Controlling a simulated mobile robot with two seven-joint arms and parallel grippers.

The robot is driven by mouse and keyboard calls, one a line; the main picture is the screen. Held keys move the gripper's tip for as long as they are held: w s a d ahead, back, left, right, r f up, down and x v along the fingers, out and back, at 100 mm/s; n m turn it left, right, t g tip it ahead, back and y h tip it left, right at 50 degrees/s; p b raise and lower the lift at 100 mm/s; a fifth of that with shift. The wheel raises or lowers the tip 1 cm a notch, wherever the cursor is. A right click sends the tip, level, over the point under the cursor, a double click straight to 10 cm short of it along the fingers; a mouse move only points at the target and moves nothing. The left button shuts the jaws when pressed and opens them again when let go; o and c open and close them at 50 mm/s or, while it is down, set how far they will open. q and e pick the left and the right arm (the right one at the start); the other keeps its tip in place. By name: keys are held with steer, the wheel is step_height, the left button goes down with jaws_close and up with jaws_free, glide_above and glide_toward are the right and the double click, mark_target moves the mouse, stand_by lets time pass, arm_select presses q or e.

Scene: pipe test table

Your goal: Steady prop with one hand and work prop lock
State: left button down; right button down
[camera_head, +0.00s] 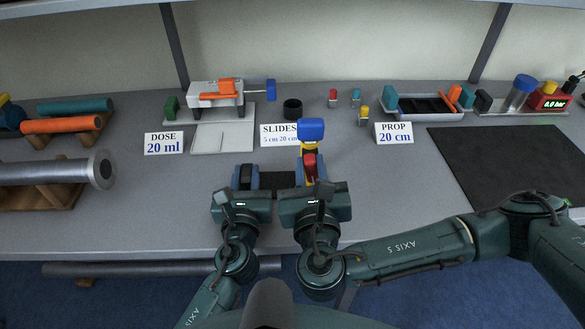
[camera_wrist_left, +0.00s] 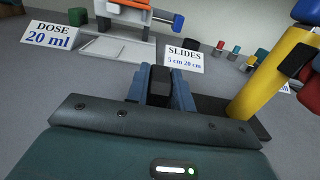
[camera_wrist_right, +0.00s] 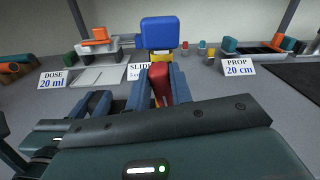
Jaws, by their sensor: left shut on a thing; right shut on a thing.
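The prop is a yellow post (camera_wrist_left: 270,75) with a blue block (camera_head: 311,130) on top and a black base (camera_head: 278,182). It stands upright on the grey bench. A red lock piece (camera_head: 309,165) sits on the near side of the post. My right gripper (camera_wrist_right: 159,88) is shut on this red piece, just below the blue top. My left gripper (camera_head: 245,177) is shut on a black upright block (camera_wrist_left: 159,85) at the left of the base. The post's lower part is hidden in the head view by my right gripper.
Signs read DOSE 20 ml (camera_head: 164,143), SLIDES (camera_head: 279,135) and PROP 20 cm (camera_head: 394,133). A dosing device (camera_head: 215,95) and small coloured pieces stand behind. A dark mat (camera_head: 510,165) lies right. Pipes on wooden racks (camera_head: 60,185) lie left. Bench is clear between sign and mat.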

steer(key=shift+a+n, duration=0.1)
steer(key=shift+n, duration=0.6)
steer(key=n, duration=0.2)
steer(key=shift+a+f+n, duration=0.1)
steer(key=shift+a+n, duration=0.05)
steer(key=shift+n, duration=0.65)
